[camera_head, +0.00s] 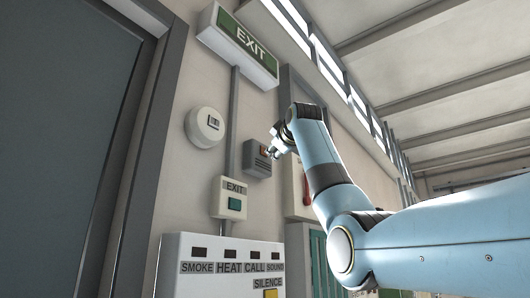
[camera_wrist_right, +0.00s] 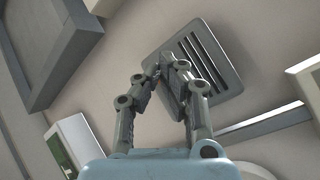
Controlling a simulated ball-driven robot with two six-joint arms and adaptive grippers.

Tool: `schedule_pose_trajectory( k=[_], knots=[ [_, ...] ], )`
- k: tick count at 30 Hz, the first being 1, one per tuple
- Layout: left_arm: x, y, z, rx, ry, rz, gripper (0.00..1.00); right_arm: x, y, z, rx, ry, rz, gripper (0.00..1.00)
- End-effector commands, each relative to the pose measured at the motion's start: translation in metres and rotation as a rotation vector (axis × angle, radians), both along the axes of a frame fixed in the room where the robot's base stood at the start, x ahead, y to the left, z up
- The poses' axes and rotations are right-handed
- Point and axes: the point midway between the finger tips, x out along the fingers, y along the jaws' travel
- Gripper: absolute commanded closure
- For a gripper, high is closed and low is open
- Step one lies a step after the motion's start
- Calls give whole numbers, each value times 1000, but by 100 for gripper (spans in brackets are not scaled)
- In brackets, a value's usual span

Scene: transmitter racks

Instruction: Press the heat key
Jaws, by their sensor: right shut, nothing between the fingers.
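The white alarm panel (camera_head: 170,270) is on the wall at the bottom of the head view, cut off by the lower edge. It carries labels SMOKE, HEAT (camera_head: 230,268), CALL, SOUND and SILENCE, with small dark windows above the top row. A yellow key (camera_head: 270,294) shows partly under SILENCE. No key under the HEAT label is in view. My right gripper (camera_head: 272,151) is shut and empty, well above the panel, in front of or close to a grey slotted box. The wrist view shows its fingertips (camera_wrist_right: 159,72) over that box; contact cannot be told.
The grey slotted box (camera_head: 256,163) also shows in the wrist view (camera_wrist_right: 222,82). A round white detector (camera_head: 205,127), an EXIT box with green button (camera_head: 234,204) and a green EXIT sign (camera_head: 238,47) are on the wall. A grey door (camera_head: 60,120) is at left.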

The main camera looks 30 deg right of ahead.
Motion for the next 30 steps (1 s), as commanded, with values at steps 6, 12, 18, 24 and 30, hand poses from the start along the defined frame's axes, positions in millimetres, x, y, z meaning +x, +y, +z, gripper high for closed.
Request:
schedule_pose_trajectory(
  k=[6,12,18,24,30],
  knots=[
    [0,0,0,0,0,0,60,2,1,0,0,0,0,100],
    [0,0,0,0,0,0,60,4,2,0,0,-1,1,100],
    [0,0,0,0,0,0,60,7,3,0,1,-1,1,100],
    [0,0,0,0,0,0,60,7,3,0,0,-1,1,100],
    [0,0,-2,0,0,0,60,5,2,0,0,-1,1,100]
  ],
)
